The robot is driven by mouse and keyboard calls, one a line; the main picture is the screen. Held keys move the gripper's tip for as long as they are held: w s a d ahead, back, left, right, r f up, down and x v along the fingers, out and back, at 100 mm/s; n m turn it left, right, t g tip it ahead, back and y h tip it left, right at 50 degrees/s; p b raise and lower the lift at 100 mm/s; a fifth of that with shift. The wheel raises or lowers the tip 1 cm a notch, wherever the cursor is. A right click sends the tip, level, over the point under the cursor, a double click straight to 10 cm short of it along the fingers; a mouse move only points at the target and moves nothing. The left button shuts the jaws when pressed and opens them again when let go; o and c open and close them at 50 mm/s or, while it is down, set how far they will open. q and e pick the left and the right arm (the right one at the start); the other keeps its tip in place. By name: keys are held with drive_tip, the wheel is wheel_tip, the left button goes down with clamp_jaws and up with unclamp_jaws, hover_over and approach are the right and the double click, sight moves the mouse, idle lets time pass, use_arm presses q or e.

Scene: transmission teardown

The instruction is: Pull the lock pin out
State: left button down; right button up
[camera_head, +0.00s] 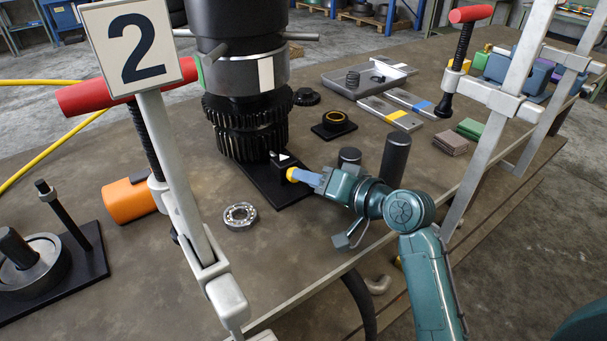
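A black block with a white triangle (283,159) stands on a black base plate (270,188), beside the dark gear stack (245,125). A yellow-orange knob (291,174), which looks like the end of the lock pin, shows at the block's near right side. The pin's shaft is hidden. My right gripper (299,176) reaches in from the right, level with the knob, its fingertips at or touching it. The fingers overlap in this view, so I cannot tell whether they are closed on the knob. My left gripper is out of view.
A red-handled clamp with a "2" sign (138,45) rises at the left front. A ball bearing (240,215) lies on the table. Black cylinders (395,158) stand near the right arm.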

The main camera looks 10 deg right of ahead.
drive_tip(key=shift+x, duration=1.3)
drive_tip(key=shift+c, duration=0.5)
clamp_jaws()
